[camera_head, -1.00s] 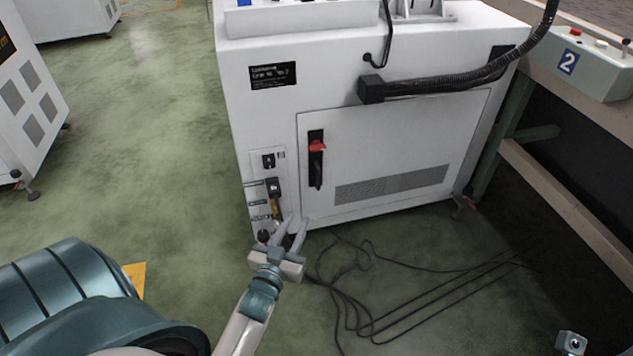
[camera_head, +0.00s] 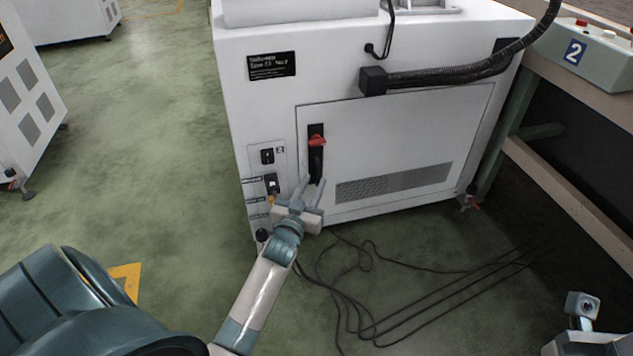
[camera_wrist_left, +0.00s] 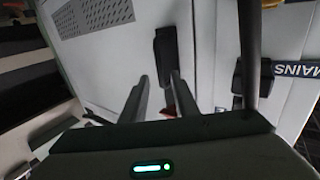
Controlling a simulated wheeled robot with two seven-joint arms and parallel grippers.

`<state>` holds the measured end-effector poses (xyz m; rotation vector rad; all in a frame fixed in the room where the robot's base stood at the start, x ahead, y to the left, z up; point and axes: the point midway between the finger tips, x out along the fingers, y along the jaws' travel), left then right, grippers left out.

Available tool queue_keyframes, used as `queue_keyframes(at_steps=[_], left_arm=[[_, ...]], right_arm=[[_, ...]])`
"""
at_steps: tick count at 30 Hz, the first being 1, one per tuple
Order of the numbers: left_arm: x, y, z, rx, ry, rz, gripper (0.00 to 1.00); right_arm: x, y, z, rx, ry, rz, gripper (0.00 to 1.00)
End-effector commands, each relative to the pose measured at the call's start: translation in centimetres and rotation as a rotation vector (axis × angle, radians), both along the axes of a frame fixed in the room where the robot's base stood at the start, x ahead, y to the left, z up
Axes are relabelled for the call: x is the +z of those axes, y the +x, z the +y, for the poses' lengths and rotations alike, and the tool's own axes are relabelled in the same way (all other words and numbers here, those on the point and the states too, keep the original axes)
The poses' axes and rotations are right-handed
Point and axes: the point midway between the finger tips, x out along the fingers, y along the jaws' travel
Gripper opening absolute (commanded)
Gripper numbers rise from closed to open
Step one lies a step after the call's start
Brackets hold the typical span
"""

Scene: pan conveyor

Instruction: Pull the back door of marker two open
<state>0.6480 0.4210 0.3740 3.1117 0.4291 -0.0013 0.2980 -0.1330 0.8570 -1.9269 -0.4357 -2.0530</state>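The back door (camera_head: 400,135) is a white panel with a vent grille, shut flush in the white machine's cabinet (camera_head: 255,105). Its black handle (camera_head: 316,160) with a red part (camera_head: 316,141) is near the door's left edge. My left gripper (camera_head: 312,184) is open, its two fingers pointing up at the handle's lower end. In the left wrist view the open left gripper (camera_wrist_left: 159,80) has the black handle (camera_wrist_left: 165,48) just beyond its fingertips, and a red part shows by the right finger. I cannot tell whether they touch.
A switch panel (camera_head: 267,178) is left of the door. Black cables (camera_head: 375,315) lie on the floor below it. A hose (camera_head: 450,75) runs above the door. A control box marked 2 (camera_head: 600,55) sits on the conveyor frame at right. The floor at left is clear.

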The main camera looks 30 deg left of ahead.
Motion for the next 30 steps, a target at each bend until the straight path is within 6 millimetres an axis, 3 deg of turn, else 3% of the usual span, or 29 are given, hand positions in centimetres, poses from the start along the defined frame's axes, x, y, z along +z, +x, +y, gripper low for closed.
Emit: queue_keyframes(at_steps=[7, 20, 23, 24, 30], left_arm=[[-0.1, 2.8, 0.8, 0.000, 0.001, -0.002, 0.27], [0.0, 3.4, 1.0, 0.000, 0.000, 0.000, 0.27], [0.0, 3.4, 1.0, 0.000, 0.000, 0.000, 0.03], [0.0, 3.4, 1.0, 0.000, 0.000, 0.000, 0.00], [0.0, 3.4, 1.0, 0.000, 0.000, 0.000, 0.00]], right_arm=[[0.1, 0.0, 0.7, 0.021, 0.002, -0.022, 0.31], [0.3, 0.1, 1.1, 0.030, -0.002, -0.022, 0.31], [0.3, 0.1, 1.1, 0.030, -0.001, -0.023, 0.31], [0.3, 0.1, 1.1, 0.029, -0.001, -0.023, 0.31], [0.3, 0.1, 1.0, 0.026, -0.001, -0.024, 0.31]])
